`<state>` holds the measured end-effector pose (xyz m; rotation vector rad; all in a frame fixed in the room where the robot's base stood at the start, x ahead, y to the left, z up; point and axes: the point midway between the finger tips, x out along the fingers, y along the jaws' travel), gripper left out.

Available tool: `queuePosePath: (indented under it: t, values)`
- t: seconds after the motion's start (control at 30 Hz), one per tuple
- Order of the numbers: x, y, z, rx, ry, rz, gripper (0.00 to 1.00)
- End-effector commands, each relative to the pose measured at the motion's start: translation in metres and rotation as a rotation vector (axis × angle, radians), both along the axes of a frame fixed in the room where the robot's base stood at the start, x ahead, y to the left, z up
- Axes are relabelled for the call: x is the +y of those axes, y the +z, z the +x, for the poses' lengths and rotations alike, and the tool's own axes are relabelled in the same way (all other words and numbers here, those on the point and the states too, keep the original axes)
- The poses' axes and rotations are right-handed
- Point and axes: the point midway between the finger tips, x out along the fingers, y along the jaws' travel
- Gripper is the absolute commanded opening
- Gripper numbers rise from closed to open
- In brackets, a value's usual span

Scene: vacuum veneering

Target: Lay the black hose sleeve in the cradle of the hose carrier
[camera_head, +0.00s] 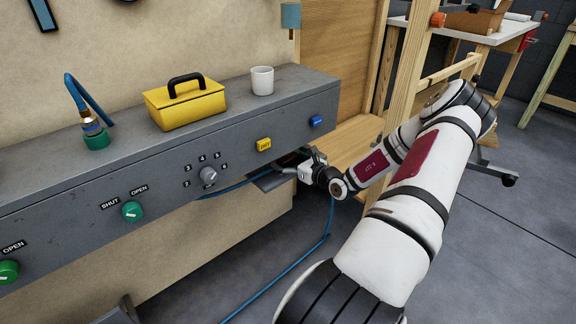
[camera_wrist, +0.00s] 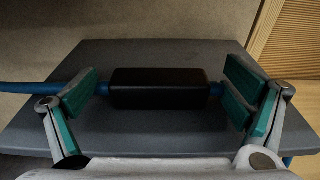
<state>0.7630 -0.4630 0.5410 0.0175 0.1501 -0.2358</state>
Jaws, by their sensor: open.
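The black hose sleeve (camera_wrist: 160,88) is a dark block around the blue hose (camera_wrist: 28,88), lying crosswise in the middle of the wrist view. It shows over a flat grey plate (camera_wrist: 160,140), which may be part of the hose carrier; I cannot make out a distinct cradle. My gripper (camera_wrist: 162,97) is open, its teal-padded fingers apart beyond the left and right ends of the sleeve, not closed on it. In the head view, my gripper (camera_head: 306,166) is beside the grey plate (camera_head: 270,182) below the console's front edge. The sleeve cannot be made out there.
The grey console (camera_head: 110,185) with knobs and buttons overhangs just above and left of my gripper. The blue hose hangs to the floor (camera_head: 325,240). A wooden frame (camera_head: 395,90) stands behind my arm. A yellow box (camera_head: 185,104) and white mug (camera_head: 262,80) stand on the console.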

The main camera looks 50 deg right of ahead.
Motion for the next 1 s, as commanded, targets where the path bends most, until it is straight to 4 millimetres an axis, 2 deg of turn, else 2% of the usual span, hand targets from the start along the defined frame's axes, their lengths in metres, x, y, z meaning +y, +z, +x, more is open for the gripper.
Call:
queuePosePath:
  t: [0.1, 0.3, 0.53, 1.0]
  values:
    - [-0.0013, -0.0005, 0.0061, -0.002, 0.000, 0.000, 0.94]
    - [-0.0013, 0.0002, 0.0062, -0.001, 0.000, 0.000, 0.94]
    - [-0.0013, 0.0001, 0.0059, -0.001, 0.000, 0.000, 0.43]
    - [-0.0011, 0.0066, 0.0061, -0.001, 0.001, -0.001, 0.42]
